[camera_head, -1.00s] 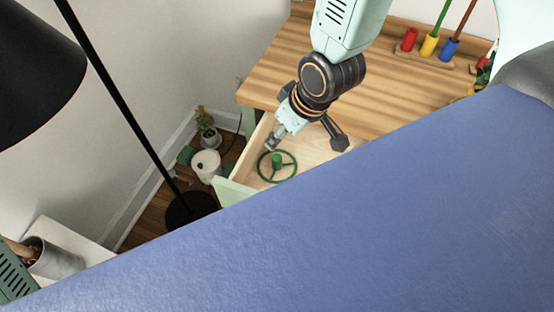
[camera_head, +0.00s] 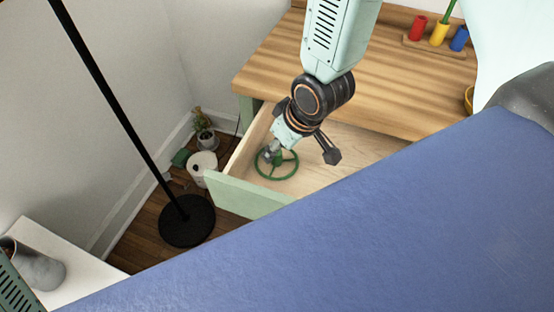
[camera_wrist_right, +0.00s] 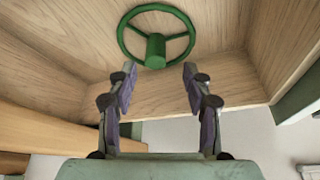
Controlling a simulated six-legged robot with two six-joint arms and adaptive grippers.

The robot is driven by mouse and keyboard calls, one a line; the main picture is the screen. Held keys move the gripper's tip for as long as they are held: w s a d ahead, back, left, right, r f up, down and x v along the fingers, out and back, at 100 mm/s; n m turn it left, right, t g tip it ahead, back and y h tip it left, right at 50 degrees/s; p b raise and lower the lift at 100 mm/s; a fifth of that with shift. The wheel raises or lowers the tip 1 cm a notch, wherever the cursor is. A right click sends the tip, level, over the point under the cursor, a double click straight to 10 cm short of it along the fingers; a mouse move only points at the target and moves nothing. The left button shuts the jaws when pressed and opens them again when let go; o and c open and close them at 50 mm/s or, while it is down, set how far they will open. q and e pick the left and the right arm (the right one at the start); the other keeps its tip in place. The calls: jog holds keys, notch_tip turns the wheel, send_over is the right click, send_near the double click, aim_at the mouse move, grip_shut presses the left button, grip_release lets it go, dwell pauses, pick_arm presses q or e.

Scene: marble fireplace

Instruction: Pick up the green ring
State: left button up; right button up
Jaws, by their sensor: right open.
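The green ring (camera_head: 278,178) lies flat in an open wooden drawer (camera_head: 245,198), near its front left. It is a wheel with spokes and a raised hub; it also shows in the right wrist view (camera_wrist_right: 155,48). My right gripper (camera_head: 302,155) is open and empty, with its fingers spread above the drawer. In the head view one finger overlaps the ring's far part. In the right wrist view the gripper (camera_wrist_right: 158,78) points at the ring, which lies just beyond the fingertips, with the hub between them in the picture. My left gripper is not in view.
The wooden desktop (camera_head: 320,60) is above the drawer. A rack with red, yellow and blue pieces (camera_head: 438,35) stands at the back. A black floor lamp (camera_head: 188,220) and a potted plant (camera_head: 203,125) are left of the drawer. A blue surface (camera_head: 330,230) fills the foreground.

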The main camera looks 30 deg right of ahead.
aim_at(277, 157)
jog(key=x, duration=0.1)
jog(key=b+x, duration=0.2)
jog(key=shift+d+f, duration=0.3)
jog(key=shift+f, duration=0.15)
jog(key=shift+w+f, duration=0.25)
jog(key=shift+f, duration=0.1)
jog(key=shift+r, duration=0.1)
jog(key=shift+s, duration=0.1)
jog(key=shift+c, duration=0.8)
jog(key=c, duration=0.8)
